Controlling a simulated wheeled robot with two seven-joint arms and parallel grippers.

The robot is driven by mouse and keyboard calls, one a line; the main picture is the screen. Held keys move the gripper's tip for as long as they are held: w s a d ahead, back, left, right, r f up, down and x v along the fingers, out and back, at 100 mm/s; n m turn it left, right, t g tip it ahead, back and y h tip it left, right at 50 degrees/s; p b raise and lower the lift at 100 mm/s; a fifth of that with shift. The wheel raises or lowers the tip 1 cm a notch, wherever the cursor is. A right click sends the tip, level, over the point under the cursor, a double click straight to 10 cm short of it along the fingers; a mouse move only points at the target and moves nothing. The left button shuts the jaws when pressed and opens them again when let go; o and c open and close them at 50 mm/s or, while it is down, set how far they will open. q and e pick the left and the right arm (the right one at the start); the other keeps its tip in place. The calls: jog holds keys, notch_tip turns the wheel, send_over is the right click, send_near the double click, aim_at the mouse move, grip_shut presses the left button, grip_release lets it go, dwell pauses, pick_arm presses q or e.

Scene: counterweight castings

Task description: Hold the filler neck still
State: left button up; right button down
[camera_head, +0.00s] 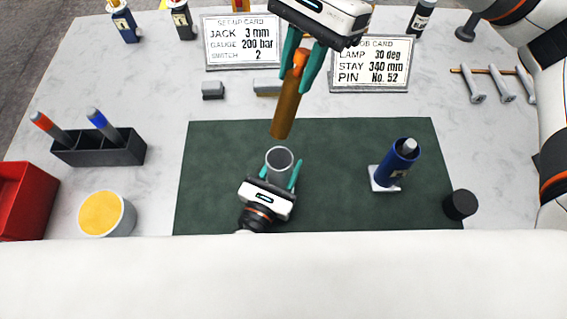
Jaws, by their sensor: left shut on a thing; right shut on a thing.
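The filler neck looks to be the grey, open-topped round tube (279,158) above the green mat (330,150). My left gripper (280,178) is shut on this tube from the near side, one teal finger on each side. My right gripper (303,62) is above and is shut on the orange upper end of a brown cylinder (286,112). The brown cylinder tilts, and its lower end is just beyond the grey tube's mouth in the picture. I cannot tell whether the two touch.
A black pen holder (115,150), a yellow-topped tub (107,213) and a red bin (24,200) are left. Cards (243,42) stand behind.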

dwell(0.5)
jog(key=t+h, duration=0.2)
jog(key=shift+a+t+h, duration=0.15)
jog(key=shift+t+h, duration=0.25)
jog(key=shift+s, duration=0.1)
jog(key=shift+s+a, duration=1.4)
jog(key=shift+s, duration=0.05)
dwell(0.4)
